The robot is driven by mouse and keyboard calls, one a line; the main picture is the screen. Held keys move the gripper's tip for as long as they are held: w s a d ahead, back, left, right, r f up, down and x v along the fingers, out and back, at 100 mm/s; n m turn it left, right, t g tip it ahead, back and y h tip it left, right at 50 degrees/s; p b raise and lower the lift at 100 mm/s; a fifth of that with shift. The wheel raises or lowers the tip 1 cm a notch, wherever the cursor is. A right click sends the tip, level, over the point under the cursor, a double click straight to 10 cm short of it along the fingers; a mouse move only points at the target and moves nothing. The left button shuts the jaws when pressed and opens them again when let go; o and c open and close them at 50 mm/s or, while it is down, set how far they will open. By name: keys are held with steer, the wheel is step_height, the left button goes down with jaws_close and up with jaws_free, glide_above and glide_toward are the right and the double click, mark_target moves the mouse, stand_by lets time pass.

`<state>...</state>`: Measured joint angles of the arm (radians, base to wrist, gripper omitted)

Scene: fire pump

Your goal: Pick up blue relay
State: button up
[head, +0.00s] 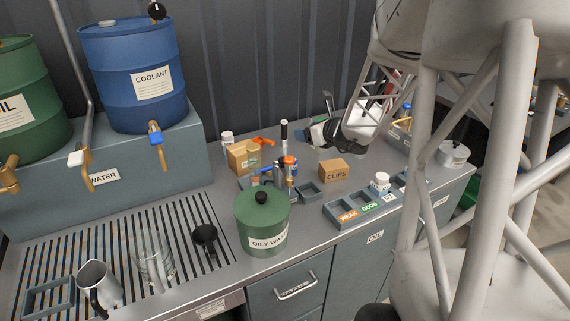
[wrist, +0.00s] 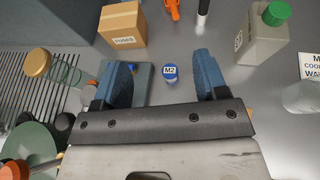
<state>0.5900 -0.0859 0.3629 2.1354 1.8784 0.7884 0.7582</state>
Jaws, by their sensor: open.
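A small round blue piece with a white "M2" label (wrist: 170,74) lies on the grey counter in the wrist view; it is the only blue piece there that could be the blue relay. My gripper (wrist: 161,62) is open, with one blue finger to the left of this piece and one to the right. The piece shows between the fingers, apart from both; its height below them is hard to tell. In the head view I cannot pick out the relay for certain among the small items behind the green oily-waste can (head: 262,222).
A fuses box (wrist: 122,24) stands beyond the left finger, and a green-capped bottle (wrist: 262,38) beyond the right one. A small grey tray (wrist: 142,82) lies by the left finger. In the head view a clips box (head: 334,171) and a compartment tray (head: 345,222) stand near.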

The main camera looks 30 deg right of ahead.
glide_toward(293, 167)
steer(key=w, duration=0.3)
steer(key=shift+w+d+r, duration=0.15)
steer(key=shift+w+r, duration=0.05)
steer(key=shift+w, duration=0.1)
steer(key=shift+x, duration=1.3)
steer(key=shift+w, duration=0.15)
steer(key=shift+x, duration=2.5)
steer(key=shift+f, duration=0.1)
steer(key=c, duration=1)
steer(key=shift+c, duration=0.2)
